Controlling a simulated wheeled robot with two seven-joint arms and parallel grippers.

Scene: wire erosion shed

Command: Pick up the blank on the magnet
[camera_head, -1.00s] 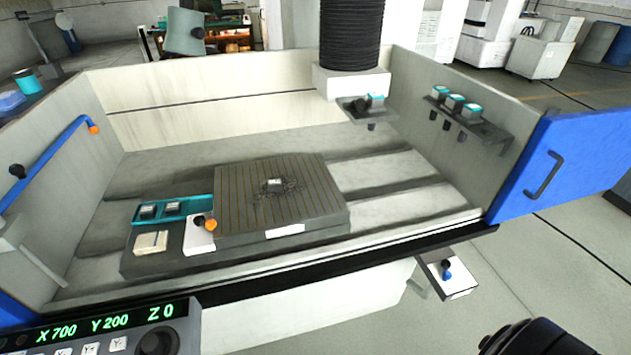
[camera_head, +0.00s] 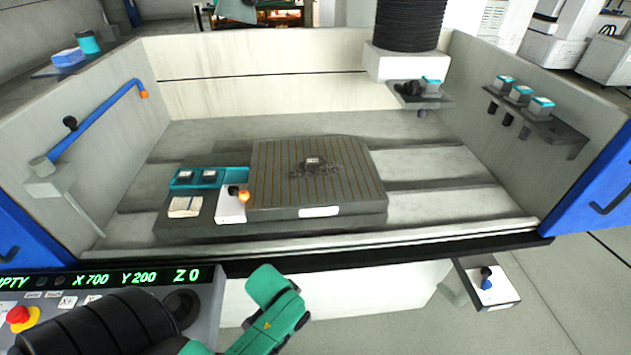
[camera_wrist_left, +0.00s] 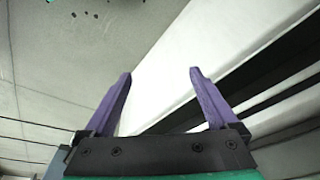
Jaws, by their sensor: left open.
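The blank (camera_head: 312,161) is a small light block with a dark top. It sits on the grooved grey magnet (camera_head: 275,200) inside the machine tank, with dark specks scattered around it. My left gripper (camera_wrist_left: 160,75) shows in the left wrist view with its two purple fingers spread and nothing between them. Its arm enters the head view at the bottom left, in front of the tank and well short of the blank. The fingers cannot be made out in the head view. The blank is not seen in the left wrist view. My right gripper is not in view.
A teal tray (camera_head: 240,174) with two small blocks lies left of the magnet. A white box with an orange-tipped lever (camera_head: 230,207) stands by the magnet's front left. The black bellows column (camera_head: 410,25) hangs behind. The tank's front edge (camera_head: 330,240) lies between arm and magnet.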

